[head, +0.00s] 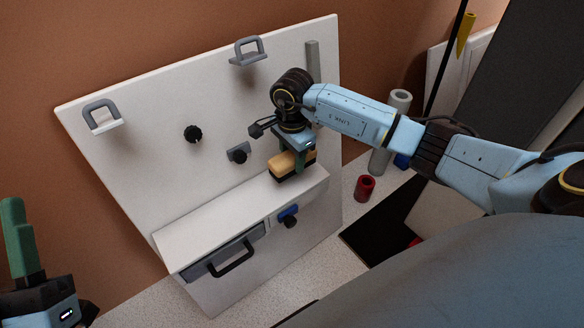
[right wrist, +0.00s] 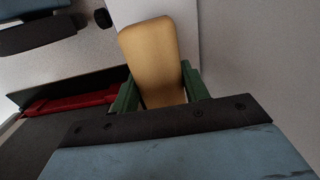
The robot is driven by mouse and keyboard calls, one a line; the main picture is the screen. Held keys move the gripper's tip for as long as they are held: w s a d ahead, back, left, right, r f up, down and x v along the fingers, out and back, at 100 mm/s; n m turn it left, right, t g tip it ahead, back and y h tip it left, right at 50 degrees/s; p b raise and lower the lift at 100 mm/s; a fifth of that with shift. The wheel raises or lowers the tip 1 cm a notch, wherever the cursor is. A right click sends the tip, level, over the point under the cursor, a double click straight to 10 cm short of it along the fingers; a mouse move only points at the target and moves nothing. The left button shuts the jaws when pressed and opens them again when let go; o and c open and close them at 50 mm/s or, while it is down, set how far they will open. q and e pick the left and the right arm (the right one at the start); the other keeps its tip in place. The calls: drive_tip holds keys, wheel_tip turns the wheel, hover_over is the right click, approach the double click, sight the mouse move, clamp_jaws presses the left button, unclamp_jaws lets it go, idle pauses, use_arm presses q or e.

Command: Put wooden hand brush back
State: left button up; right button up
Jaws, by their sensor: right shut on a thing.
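The wooden hand brush (head: 282,164) has a tan wooden body and dark bristles underneath. My right gripper (head: 301,160) is shut on it, at the right end of the white ledge on the panel; I cannot tell whether the bristles touch the ledge. In the right wrist view the brush's wooden body (right wrist: 150,55) sticks out between the green fingers (right wrist: 160,92). My left gripper (head: 20,238) is at the lower left of the head view, away from the panel, and its finger gap is not clear.
The white panel (head: 150,140) carries grey brackets (head: 249,52), a black knob (head: 193,133) and a small grey fixture (head: 239,153). Its ledge (head: 215,222) is bare at the left, above a drawer with a black handle (head: 232,260). A red cup (head: 365,188) stands to the right.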

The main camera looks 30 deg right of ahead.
sight(292, 167)
wheel_tip(292, 167, down, 3)
drive_tip(key=shift+r+b, duration=0.15)
drive_tip(key=shift+b, duration=0.4)
use_arm(q)
drive_tip(key=shift+s+a+r+t+h, duration=0.2)
drive_tip(key=shift+s+r+t, duration=0.1)
drive_tip(key=shift+s+t, duration=0.3)
drive_tip(key=shift+s+a+r+t+h, duration=0.1)
drive_tip(key=shift+s+r+t+h, duration=0.25)
drive_tip(key=shift+t, duration=0.35)
use_arm(e)
drive_tip(key=shift+f, duration=0.45)
use_arm(q)
drive_tip(key=shift+s+f, duration=0.1)
drive_tip(key=shift+f, duration=0.05)
use_arm(e)
drive_tip(key=shift+f, duration=0.1)
